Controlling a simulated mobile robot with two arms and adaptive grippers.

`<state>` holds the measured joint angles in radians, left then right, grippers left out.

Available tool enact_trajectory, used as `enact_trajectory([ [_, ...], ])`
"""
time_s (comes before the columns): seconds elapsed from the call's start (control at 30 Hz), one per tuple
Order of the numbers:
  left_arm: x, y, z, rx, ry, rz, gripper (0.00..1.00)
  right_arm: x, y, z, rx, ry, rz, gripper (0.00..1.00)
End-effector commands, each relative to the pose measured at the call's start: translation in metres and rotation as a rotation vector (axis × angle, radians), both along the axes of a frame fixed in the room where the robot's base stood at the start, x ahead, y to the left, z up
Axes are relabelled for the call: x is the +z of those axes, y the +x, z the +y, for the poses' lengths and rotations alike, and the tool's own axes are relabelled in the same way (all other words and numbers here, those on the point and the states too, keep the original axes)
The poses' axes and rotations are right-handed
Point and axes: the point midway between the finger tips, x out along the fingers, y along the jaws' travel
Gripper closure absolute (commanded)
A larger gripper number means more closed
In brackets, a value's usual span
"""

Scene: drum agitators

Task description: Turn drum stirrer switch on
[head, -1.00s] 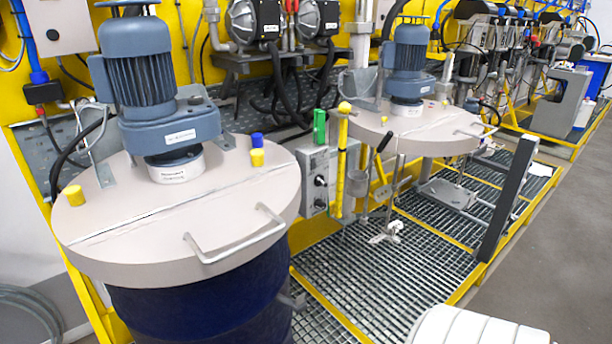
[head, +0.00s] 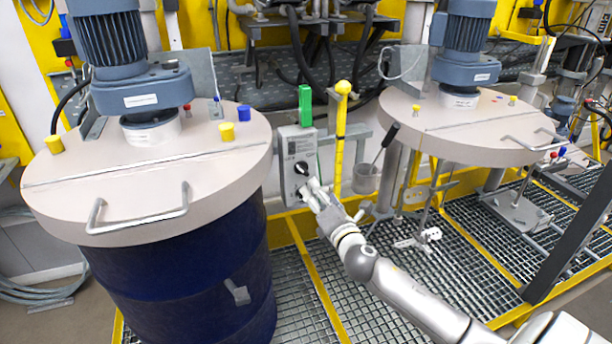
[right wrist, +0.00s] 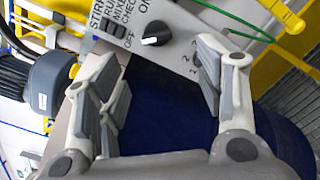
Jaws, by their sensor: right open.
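A grey control box (head: 296,150) stands upright between the two drum stirrers. A black rotary switch (head: 301,168) is on its front face, with a second knob lower down, partly covered by my gripper. My right gripper (head: 314,189) is close in front of the box's lower part. In the right wrist view, the gripper (right wrist: 156,78) is open and empty. The switch (right wrist: 154,40) shows beyond and between the fingertips, not held, beside the ON and OFF lettering. I cannot tell its exact setting. My left gripper is out of view.
A blue drum with a beige lid (head: 150,172) stands left of the box. A second stirrer lid (head: 460,125) is at the right. A yellow post (head: 341,140) and a metal cup (head: 366,180) stand just right of the box. Grating covers the floor.

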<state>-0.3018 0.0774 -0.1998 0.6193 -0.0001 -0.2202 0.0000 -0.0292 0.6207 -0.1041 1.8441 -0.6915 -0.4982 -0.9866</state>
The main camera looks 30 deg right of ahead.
Motion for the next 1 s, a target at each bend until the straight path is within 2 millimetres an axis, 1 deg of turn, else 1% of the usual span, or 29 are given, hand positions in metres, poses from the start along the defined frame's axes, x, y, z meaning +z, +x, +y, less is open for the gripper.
enact_trajectory([
  [0.03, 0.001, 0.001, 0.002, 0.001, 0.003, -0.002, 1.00, 0.004, 0.003, 0.000, 0.001, -0.009, -0.006, 0.38],
  [0.17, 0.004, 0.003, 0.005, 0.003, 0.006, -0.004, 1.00, 0.005, 0.016, -0.004, -0.001, -0.009, -0.007, 0.38],
  [0.4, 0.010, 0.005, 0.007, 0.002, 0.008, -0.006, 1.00, 0.005, 0.056, -0.013, -0.001, -0.004, -0.005, 0.38],
  [0.6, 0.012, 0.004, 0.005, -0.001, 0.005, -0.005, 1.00, 0.004, 0.084, -0.020, -0.001, -0.004, -0.005, 0.38],
  [0.8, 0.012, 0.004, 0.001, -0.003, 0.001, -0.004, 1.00, 0.003, 0.100, -0.023, 0.000, -0.004, -0.004, 0.38],
  [1.0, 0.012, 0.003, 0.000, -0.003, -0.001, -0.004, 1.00, 0.003, 0.104, -0.024, 0.002, -0.004, -0.004, 0.38],
])
